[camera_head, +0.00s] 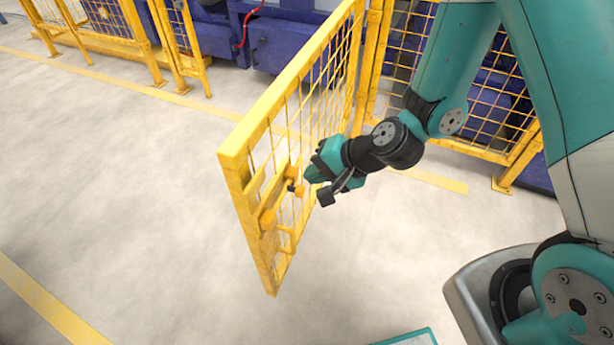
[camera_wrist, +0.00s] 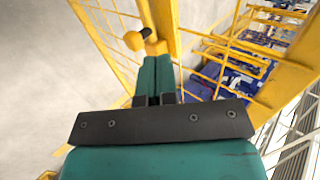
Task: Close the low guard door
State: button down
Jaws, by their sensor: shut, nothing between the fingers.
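The low guard door (camera_head: 285,88) is a yellow frame with wire mesh. It stands open in the head view, swung out from the fence toward me. Its free edge carries a yellow latch plate with a round knob (camera_head: 268,217). My gripper (camera_head: 309,178) is on the right side of the door, close to its mesh near the latch. In the wrist view the teal fingers (camera_wrist: 156,65) are together, with nothing between them. Their tips are beside a yellow knob (camera_wrist: 134,41) and a yellow bar of the door (camera_wrist: 160,18). I cannot tell whether they touch it.
Yellow mesh fence (camera_head: 455,75) stands behind my arm, and another run of fence (camera_head: 110,35) stands at the back left. Blue machinery (camera_head: 275,40) is behind the fence line. The grey floor (camera_head: 120,190) left of the door is clear, with yellow lines.

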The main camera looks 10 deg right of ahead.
aim_at(278, 186)
jog(key=x, duration=0.7)
jog(key=shift+w+a+f, duration=0.15)
jog(key=shift+a+f, duration=0.1)
jog(key=shift+w+a+f, duration=0.1)
jog(key=shift+a, duration=0.05)
